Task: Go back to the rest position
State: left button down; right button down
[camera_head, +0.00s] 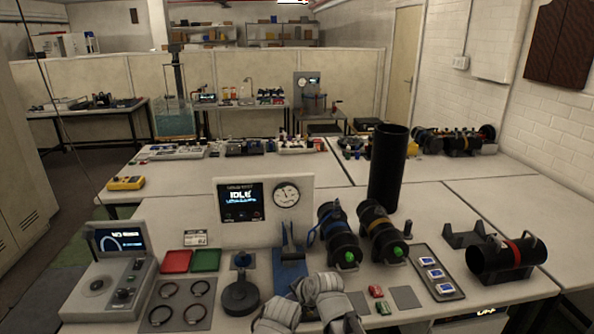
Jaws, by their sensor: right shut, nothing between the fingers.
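My right gripper (318,286) is at the bottom middle, low over the front of the bench. It is pale grey, shut and empty, in front of the blue stand with a lever (288,262). My left gripper cannot be made out in the head view. Two black cylinders, one with a blue band (338,238) and one with a tan band (382,232), lie behind and to the right of my right gripper, with green ends toward me. A black cylinder with a red band (505,257) rests in a cradle at the right.
A tall black tube (387,168) stands upright behind the cylinders. A panel reading IDLE with a gauge (265,207) stands at the middle. A console (110,270), a ring plate (182,303), red (176,261) and green (206,260) trays are left.

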jog(key=s+d+f+n+g+h, duration=0.2)
jog(key=s+d+n+g, duration=0.15)
jog(key=s+d, duration=0.5)
jog(key=s+d+f+n+g+h, duration=0.25)
jog(key=s+d+n, duration=0.25)
jog(key=d, duration=0.6)
jog(key=s+a+n+h, duration=0.1)
jog(key=s+a+n, duration=0.3)
jog(key=a, duration=0.7)
jog(key=shift+s+f+g, duration=0.15)
jog(key=shift+s+g, duration=0.15)
jog(key=shift+s, duration=0.7)
